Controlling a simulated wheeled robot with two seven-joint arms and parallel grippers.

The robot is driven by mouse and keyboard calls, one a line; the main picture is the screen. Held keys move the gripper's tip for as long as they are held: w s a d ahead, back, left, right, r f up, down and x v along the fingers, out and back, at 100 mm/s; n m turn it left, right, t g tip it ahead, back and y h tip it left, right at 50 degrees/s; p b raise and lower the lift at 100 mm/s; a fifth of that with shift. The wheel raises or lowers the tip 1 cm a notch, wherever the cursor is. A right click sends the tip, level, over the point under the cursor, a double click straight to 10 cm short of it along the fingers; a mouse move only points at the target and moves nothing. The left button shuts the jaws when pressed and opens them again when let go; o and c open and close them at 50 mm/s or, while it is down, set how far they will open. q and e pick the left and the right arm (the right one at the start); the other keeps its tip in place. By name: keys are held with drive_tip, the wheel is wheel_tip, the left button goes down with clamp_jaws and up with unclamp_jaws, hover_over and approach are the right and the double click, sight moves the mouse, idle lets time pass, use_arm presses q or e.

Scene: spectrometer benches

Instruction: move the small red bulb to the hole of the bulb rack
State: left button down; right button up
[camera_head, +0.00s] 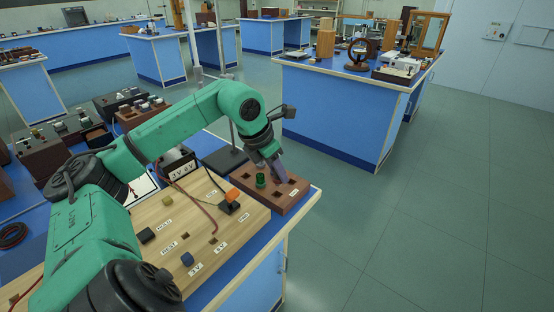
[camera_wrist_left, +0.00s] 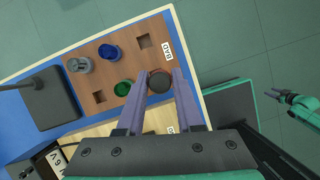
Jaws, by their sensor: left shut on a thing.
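The brown bulb rack (camera_head: 285,196) lies at the right corner of the near bench. Two square holes, (camera_wrist_left: 143,40) and (camera_wrist_left: 98,96), are empty. My left gripper (camera_head: 272,172) is over the rack, shut on a dark round piece with a reddish edge (camera_wrist_left: 159,83), apparently the small red bulb. What lies beneath it is hidden. My right gripper (camera_wrist_left: 272,95) shows small at the right edge of the left wrist view.
A wooden board (camera_head: 160,225) with labels, a red wire and an orange-topped clip (camera_head: 232,195) lies left of the rack. A dark stand base (camera_head: 226,160) with a post is behind it. The bench's right edge is close to the rack. Open floor lies beyond.

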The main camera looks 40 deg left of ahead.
sight(276, 185)
use_arm(q)
drive_tip(key=shift+w+a+r+n, duration=0.2)
drive_tip(key=shift+a+r+n, duration=0.2)
drive_tip(key=shift+n, duration=0.1)
drive_tip(key=shift+w+a, duration=0.1)
drive_tip(key=shift+s+f+b, duration=0.2)
drive_tip(key=shift+f+b, duration=0.5)
drive_tip(key=shift+b, duration=0.1)
drive_tip(key=shift+f+b, duration=2.4)
drive_tip(key=shift+f, duration=0.15)
drive_tip(key=shift+c, duration=2.4)
unclamp_jaws()
drive_tip(key=d+p+v, duration=0.1)
drive_tip(key=v, duration=1.3)
drive_tip(key=shift+a+r+p, duration=0.2)
drive_tip(key=shift+r+p, duration=0.1)
drive_tip(key=shift+p, duration=0.05)
